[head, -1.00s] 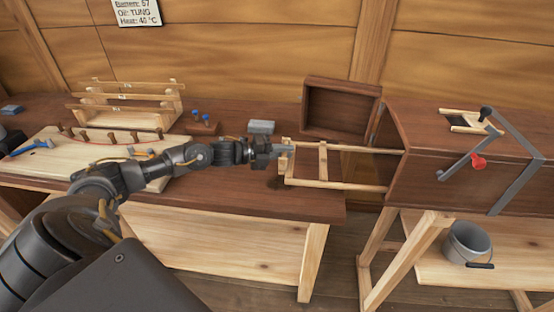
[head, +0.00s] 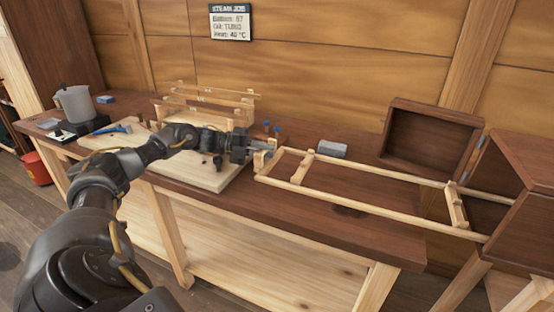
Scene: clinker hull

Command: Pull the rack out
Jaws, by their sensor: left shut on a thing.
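The rack (head: 350,206) is a pale wooden frame with long rails and crosspieces. It reaches left out of the dark wooden box (head: 505,185) at the right, over the bench. Its right ends are still inside the box's open end. My left gripper (head: 262,150) is shut on the rack's left end, at a small upright piece. The box's door (head: 428,140) stands open behind the rack. My right gripper is not in view.
The dark bench (head: 370,245) runs below the rack. A grey block (head: 332,149) lies behind it. A pale board (head: 205,177), a slatted wooden stand (head: 208,100), a blue-handled hammer (head: 112,129) and a grey jug (head: 75,104) are at the left.

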